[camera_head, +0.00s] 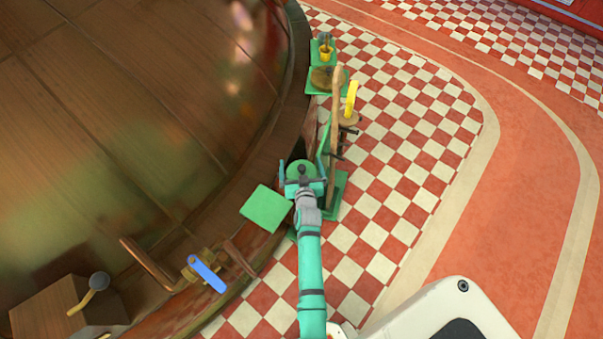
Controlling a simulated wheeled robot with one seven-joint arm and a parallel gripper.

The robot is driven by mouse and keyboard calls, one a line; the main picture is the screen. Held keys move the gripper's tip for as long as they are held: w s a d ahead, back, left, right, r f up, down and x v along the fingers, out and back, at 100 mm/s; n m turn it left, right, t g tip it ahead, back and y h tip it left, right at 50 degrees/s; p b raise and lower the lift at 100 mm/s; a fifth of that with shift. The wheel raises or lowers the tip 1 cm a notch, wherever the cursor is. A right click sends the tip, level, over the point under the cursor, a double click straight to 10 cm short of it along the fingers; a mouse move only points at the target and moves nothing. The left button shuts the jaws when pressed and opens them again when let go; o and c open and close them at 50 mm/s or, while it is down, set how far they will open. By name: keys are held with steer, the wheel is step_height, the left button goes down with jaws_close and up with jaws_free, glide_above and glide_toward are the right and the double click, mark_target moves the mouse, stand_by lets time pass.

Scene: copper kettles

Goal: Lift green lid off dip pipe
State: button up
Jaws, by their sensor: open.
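My gripper (302,168) is at the end of my teal arm, beside the big copper kettle (130,120). Its two fingers are spread apart. A round green lid (300,166) shows between and just beyond the fingers, with a small dark knob near its middle. I cannot tell whether the fingers touch it. The dip pipe cannot be made out; the lid and my gripper cover the spot. A flat green square plate (266,209) sits just left of my gripper, at the kettle's edge.
A wooden post (335,125) and a yellow handle (351,98) stand close beyond my gripper. A blue-handled valve (207,273) and a wooden box (65,308) are at lower left. The checkered floor (410,130) is clear to the right.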

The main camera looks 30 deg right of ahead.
steer(key=c, duration=1)
steer(key=shift+r, duration=0.1)
